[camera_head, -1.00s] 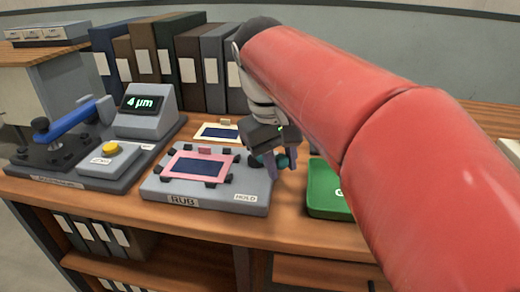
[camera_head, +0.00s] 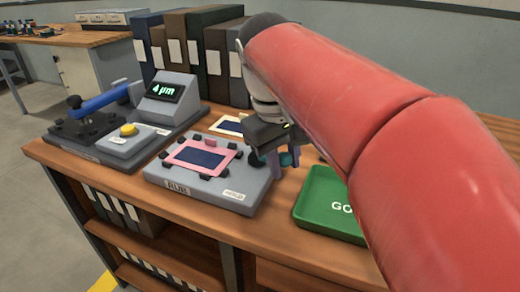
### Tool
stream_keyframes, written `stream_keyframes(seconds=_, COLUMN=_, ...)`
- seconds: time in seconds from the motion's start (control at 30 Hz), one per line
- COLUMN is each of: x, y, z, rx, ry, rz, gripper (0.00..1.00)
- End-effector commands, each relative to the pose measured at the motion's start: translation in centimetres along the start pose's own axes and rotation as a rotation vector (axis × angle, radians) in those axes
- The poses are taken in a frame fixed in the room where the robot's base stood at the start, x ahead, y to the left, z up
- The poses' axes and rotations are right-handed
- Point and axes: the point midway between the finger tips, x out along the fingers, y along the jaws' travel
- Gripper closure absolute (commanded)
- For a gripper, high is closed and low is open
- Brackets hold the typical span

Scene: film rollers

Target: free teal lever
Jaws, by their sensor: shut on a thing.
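The teal lever (camera_head: 286,160) shows as a small teal piece between the fingers of my gripper (camera_head: 279,163), at the right edge of the grey RUB block (camera_head: 226,193). My gripper is shut on it, and the fingers hide most of it. The RUB block carries a pink-framed dark film (camera_head: 201,158) ringed by black clamps. I cannot tell the lever's exact angle or how it joins the block.
A green tray (camera_head: 309,216) marked GO stands to the right, partly behind my arm. A gauge with a 4 µm display (camera_head: 164,92), a blue arm (camera_head: 100,103) and a yellow button (camera_head: 128,130) stands left. Binders line the back. A white-framed card (camera_head: 229,125) lies behind the block.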

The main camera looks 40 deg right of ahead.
Motion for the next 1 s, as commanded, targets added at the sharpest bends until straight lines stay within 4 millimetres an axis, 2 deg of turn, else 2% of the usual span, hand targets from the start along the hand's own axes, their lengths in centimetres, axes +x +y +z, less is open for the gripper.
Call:
stream_keyframes(seconds=0.07, x=-0.1, y=0.1, z=-0.1, rx=0.002, ry=0.005, rz=0.003, gripper=1.00)
stream_keyframes(seconds=0.1, x=-0.1, y=0.1, z=-0.1, rx=0.002, ry=0.005, rz=0.003, gripper=0.68)
stream_keyframes(seconds=0.2, x=-0.1, y=0.1, z=-0.1, rx=0.002, ry=0.004, rz=0.002, gripper=0.55)
stream_keyframes(seconds=0.57, x=-0.6, y=0.0, z=-0.1, rx=0.000, ry=0.003, rz=0.001, gripper=0.54)
stream_keyframes(seconds=0.9, x=-6.1, y=0.1, z=-0.1, rx=0.001, ry=0.005, rz=0.001, gripper=0.54)
stream_keyframes(seconds=1.0, x=-7.2, y=0.1, z=-0.1, rx=0.001, ry=0.005, rz=0.001, gripper=0.54)
